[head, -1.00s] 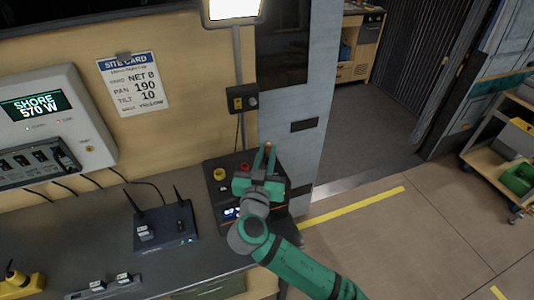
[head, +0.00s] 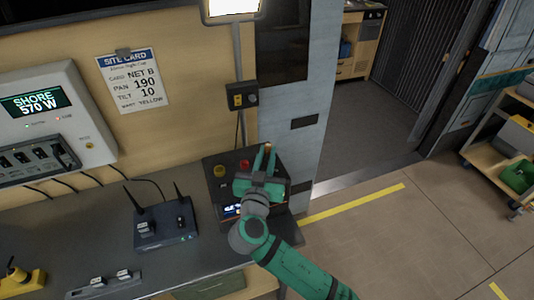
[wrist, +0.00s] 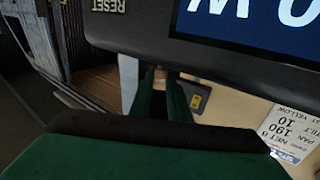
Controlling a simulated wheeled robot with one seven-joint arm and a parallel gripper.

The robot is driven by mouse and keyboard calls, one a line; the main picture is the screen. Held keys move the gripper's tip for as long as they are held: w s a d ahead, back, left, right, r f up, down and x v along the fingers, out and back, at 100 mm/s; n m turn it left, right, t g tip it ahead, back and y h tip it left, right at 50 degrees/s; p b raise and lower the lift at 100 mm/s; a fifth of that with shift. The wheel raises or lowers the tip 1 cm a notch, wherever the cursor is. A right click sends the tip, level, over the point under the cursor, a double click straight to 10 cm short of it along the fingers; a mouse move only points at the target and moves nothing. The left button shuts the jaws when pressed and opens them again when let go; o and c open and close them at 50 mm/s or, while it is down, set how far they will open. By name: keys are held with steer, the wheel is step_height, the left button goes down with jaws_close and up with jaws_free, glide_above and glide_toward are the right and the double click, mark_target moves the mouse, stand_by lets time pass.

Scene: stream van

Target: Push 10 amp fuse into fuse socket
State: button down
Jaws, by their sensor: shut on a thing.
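My gripper (head: 268,152) is above the right end of the bench, over a dark box (head: 214,157) with a yellow knob and a red button. In the wrist view its two green fingers (wrist: 162,92) are closed around a small brownish-orange piece, which I take for the 10 amp fuse (wrist: 160,74); only its tip shows. The tip also shows in the head view (head: 268,146). The dark box's underside-up face with a RESET label and a lit display fills the top of the wrist view (wrist: 140,32). I cannot make out the fuse socket; the hand and arm hide part of the box.
A dark router (head: 165,238) with two antennas stands left of the box. A wall panel (head: 100,120) reading SHORE 570 W hangs further left. A grey door post (head: 300,150) is close to the right of my gripper. The floor beyond it is open.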

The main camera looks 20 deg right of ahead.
steer(key=shift+f, duration=0.5)
steer(key=c, duration=1.6)
jaws_free()
steer(key=shift+s, duration=0.15)
steer(key=v, duration=1)
steer(key=shift+s+a, duration=0.15)
steer(key=shift+s, duration=0.1)
